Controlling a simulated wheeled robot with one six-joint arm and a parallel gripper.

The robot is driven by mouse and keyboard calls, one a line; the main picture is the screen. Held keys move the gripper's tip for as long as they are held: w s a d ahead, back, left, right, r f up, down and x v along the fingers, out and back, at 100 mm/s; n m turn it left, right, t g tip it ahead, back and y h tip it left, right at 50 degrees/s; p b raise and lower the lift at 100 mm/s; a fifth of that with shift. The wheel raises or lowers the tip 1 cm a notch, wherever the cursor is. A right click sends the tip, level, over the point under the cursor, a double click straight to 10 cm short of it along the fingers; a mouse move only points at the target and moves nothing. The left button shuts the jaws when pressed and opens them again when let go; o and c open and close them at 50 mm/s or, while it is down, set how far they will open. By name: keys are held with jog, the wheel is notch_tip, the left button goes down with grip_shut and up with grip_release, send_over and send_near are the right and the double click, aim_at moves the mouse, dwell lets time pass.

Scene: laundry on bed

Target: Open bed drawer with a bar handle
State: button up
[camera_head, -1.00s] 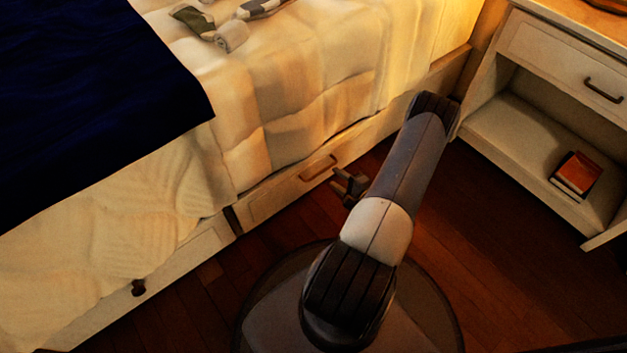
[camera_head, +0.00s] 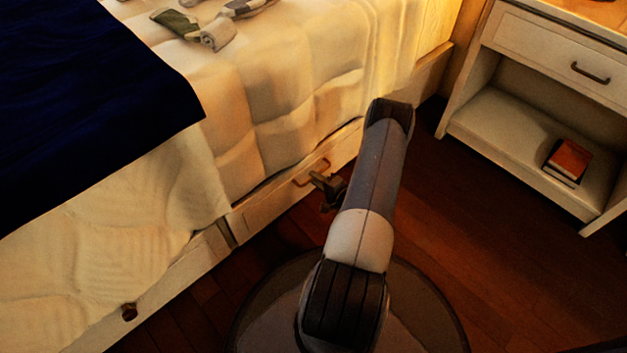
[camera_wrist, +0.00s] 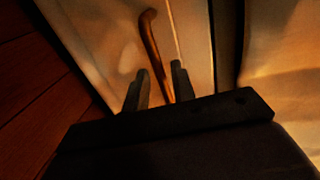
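The bed drawer (camera_head: 270,203) with the bar handle (camera_head: 311,171) is in the bed's side, under the hanging quilt, and looks closed. My gripper (camera_head: 320,180) is at the handle in the head view. In the wrist view, the brown bar handle (camera_wrist: 153,45) runs between the two dark fingers of my gripper (camera_wrist: 158,80), which stand apart with a gap on either side of the bar. The bar's lower end is hidden by the gripper's body. I cannot tell whether a finger touches the bar.
A second bed drawer with a dark knob (camera_head: 129,311) is at lower left. A nightstand (camera_head: 470,125) with a drawer and a red book (camera_head: 567,160) stands at right. Dark wooden floor (camera_head: 450,220) lies clear between bed and nightstand.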

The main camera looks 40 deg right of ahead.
jog(key=shift+x, duration=1)
grip_shut()
